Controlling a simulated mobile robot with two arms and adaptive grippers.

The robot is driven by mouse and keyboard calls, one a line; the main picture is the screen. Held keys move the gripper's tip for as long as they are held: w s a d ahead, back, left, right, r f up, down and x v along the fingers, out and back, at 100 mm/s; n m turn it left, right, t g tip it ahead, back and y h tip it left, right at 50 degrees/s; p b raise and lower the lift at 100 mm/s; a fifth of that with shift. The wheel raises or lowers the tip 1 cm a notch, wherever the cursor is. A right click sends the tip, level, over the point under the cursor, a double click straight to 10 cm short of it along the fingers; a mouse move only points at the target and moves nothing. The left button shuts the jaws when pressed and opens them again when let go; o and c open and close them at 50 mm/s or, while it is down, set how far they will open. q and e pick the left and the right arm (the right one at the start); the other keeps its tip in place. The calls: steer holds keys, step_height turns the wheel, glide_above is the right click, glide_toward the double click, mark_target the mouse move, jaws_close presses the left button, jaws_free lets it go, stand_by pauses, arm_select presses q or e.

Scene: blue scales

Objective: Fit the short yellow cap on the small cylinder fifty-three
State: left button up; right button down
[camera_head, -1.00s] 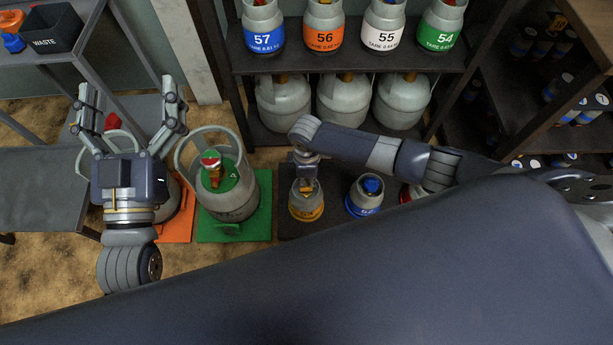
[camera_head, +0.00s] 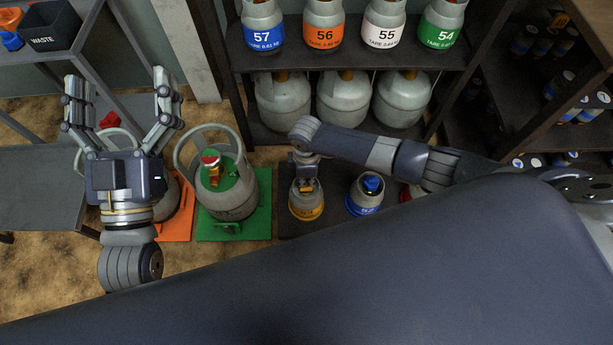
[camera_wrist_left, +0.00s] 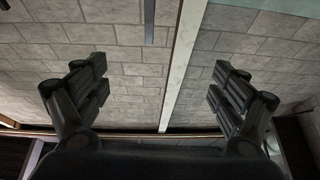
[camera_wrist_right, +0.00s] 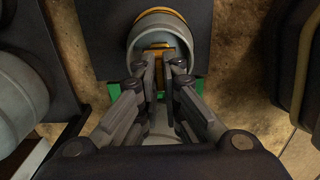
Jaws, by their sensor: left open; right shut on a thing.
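A small grey cylinder with a yellow band (camera_head: 306,208) stands on the dark mat; its number is too small to read. It also shows in the right wrist view (camera_wrist_right: 187,37). My right gripper (camera_wrist_right: 160,68) points down at its top, fingers close together, shut on a small yellow piece, apparently the cap (camera_wrist_right: 157,47). The fingers and wrist hide most of the piece and whether it touches the cylinder's valve. My left gripper (camera_head: 120,105) is raised at the left, open and empty, its fingers wide apart; the left wrist view shows only wall between them.
A small blue-banded cylinder (camera_head: 364,197) stands right of the yellow-banded one. A larger cylinder (camera_head: 228,190) stands on a green mat (camera_head: 262,215) to the left, beside an orange mat (camera_head: 178,225). A shelf (camera_head: 345,62) of cylinders is behind. A WASTE bin (camera_head: 55,28) is upper left.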

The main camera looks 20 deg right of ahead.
steer(key=shift+f+b, duration=0.3)
steer(key=shift+f, duration=0.25)
arm_select(q)
steer(key=shift+s+r+t, duration=0.35)
steer(key=shift+r+t, duration=0.05)
steer(key=shift+r, duration=0.25)
steer(key=shift+s+r+t, duration=0.35)
steer(key=shift+r+t, duration=0.05)
steer(key=shift+r, duration=0.2)
arm_select(e)
steer(key=c, duration=1.7)
jaws_free()
arm_select(q)
steer(key=shift+r, duration=0.1)
arm_select(e)
step_height(320, 180, up, 12)
steer(key=shift+r, duration=0.1)
